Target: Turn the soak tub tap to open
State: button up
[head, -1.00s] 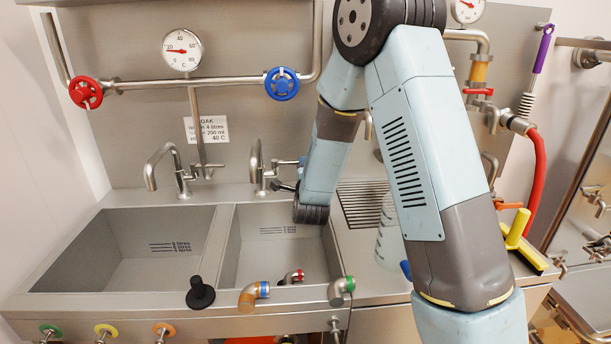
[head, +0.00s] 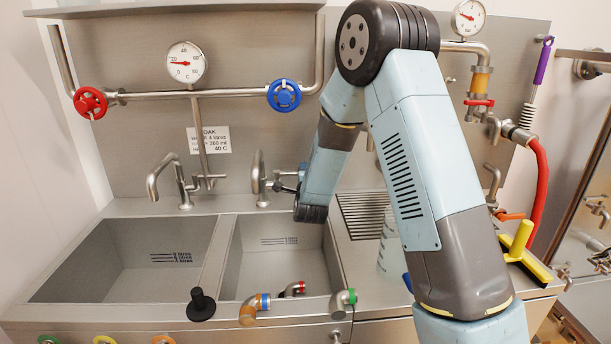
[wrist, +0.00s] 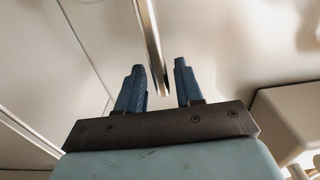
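Two steel taps stand behind the two sinks: a left tap (head: 183,190) with its lever to the right, and a right tap (head: 262,185) with a lever (head: 287,173) on its right side. I cannot tell from the frames which sink is the soak tub. My gripper (head: 283,188) is small and partly hidden at the right tap, close to its lever. In the wrist view, the two blue fingers (wrist: 158,90) are apart. A thin metal bar (wrist: 152,50) ends in the gap between them in the picture; contact cannot be told.
The left sink (head: 90,285) and right sink (head: 245,280) look empty. A red wheel (head: 90,102) and a blue wheel (head: 284,95) sit on the pipe above. A black plug (head: 201,306) stands on the front rim. A yellow squeegee (head: 525,250) lies at right.

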jog(key=c, duration=0.6)
jog(key=shift+o, duration=0.2)
jog(key=shift+s+a+f, duration=0.1)
jog(key=shift+s+a, duration=0.05)
jog(key=shift+s, duration=1.1)
jog(key=shift+s+a+f, duration=0.1)
jog(key=shift+s+a, duration=0.1)
jog(key=shift+s, duration=0.3)
jog(key=shift+s+a, duration=0.2)
jog(key=shift+s, duration=0.25)
